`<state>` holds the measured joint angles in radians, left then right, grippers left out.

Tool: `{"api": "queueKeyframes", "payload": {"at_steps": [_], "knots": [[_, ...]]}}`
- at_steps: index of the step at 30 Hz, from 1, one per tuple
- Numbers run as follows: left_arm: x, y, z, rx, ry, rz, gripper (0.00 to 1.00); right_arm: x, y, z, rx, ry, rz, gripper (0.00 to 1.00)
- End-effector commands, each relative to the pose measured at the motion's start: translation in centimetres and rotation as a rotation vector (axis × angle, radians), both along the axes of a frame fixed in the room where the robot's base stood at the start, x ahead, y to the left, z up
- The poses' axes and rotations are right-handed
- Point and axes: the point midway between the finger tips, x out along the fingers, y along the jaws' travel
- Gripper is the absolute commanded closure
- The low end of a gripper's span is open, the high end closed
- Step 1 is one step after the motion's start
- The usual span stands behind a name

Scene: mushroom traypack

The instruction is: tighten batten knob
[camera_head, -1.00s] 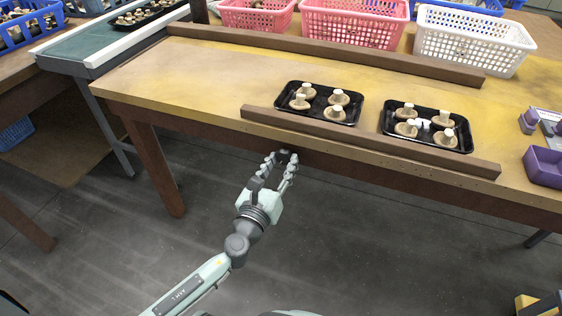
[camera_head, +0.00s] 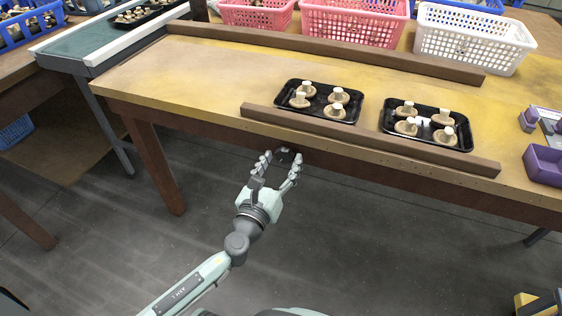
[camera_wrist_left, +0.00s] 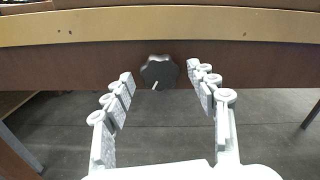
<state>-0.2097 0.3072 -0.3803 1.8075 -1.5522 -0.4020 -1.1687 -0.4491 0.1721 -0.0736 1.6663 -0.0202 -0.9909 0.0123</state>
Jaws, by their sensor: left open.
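The batten knob (camera_wrist_left: 159,72) is dark, lobed and mounted on the brown front face of the table, just below the top edge. It also shows small and dark in the head view (camera_head: 284,152). My left gripper (camera_head: 279,156) is open in front of the knob. In the left wrist view its fingers (camera_wrist_left: 163,80) stand on either side of the knob, with clear gaps and no contact visible. The front batten (camera_head: 370,140) lies along the table edge above the knob. My right gripper is not in view.
Two black trays with mushrooms (camera_head: 318,118) (camera_head: 383,130) sit behind the front batten. A rear batten (camera_head: 320,50) runs before pink and white baskets (camera_head: 475,65). A purple box (camera_head: 543,165) stands at the right. The table's left part is clear.

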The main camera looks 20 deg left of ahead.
Motion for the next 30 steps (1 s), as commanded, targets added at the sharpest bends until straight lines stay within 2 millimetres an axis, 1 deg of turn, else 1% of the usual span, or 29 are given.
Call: {"api": "queueKeyframes", "payload": {"at_steps": [2,5,12,15,18,21,24,30], "knots": [[-0.6,0.0,-0.1,0.001,0.001,0.0,0.42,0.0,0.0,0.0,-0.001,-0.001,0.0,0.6],[-2.0,0.0,-0.1,0.001,0.004,-0.002,0.42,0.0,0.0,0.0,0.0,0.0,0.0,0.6],[-7.1,0.2,-0.2,0.003,0.004,-0.003,0.42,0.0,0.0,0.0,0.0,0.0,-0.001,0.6],[-9.1,0.3,-0.2,0.002,0.004,-0.003,0.42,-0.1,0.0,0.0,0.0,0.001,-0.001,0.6],[-10.5,0.3,-0.1,0.002,0.004,-0.002,0.42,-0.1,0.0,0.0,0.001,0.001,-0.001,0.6],[-11.4,0.4,0.0,0.001,0.001,-0.001,0.42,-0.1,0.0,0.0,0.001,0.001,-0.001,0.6],[-11.9,0.4,0.0,0.001,0.001,-0.001,0.42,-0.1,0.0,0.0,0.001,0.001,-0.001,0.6],[-12.0,0.4,0.0,0.0,0.001,-0.001,0.42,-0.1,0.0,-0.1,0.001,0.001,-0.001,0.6]]}}
